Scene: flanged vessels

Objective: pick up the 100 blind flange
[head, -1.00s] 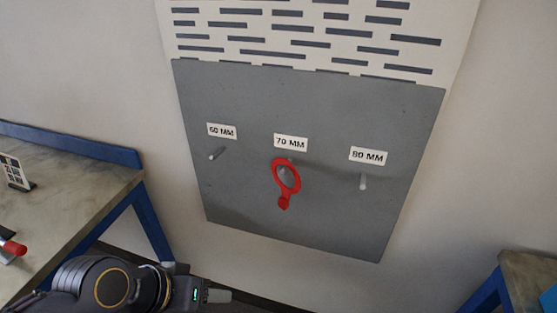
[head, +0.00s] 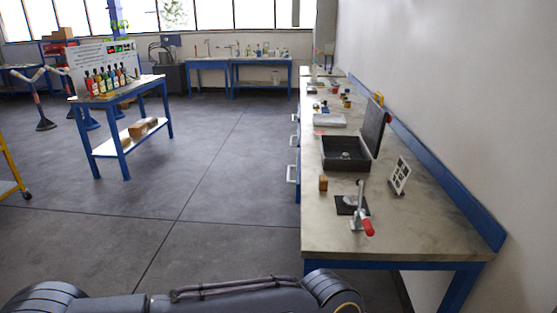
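I cannot make out for sure a blind flange marked 100 in the head view. On the near end of the right-hand bench (head: 420,222), a small grey piece lies on a dark pad (head: 345,209) beside a toggle clamp (head: 358,215) with a red handle. Farther back, an open dark case (head: 345,153) holds a small light item that is too small to name. Neither of my grippers is in view. Only links of my arm show along the bottom edge.
A small wooden block (head: 323,184) and a tilted printed card (head: 400,174) stand on the bench. A blue table (head: 150,85) with several bottles stands at the left. The grey floor (head: 215,175) between is clear. A wall rises at the right.

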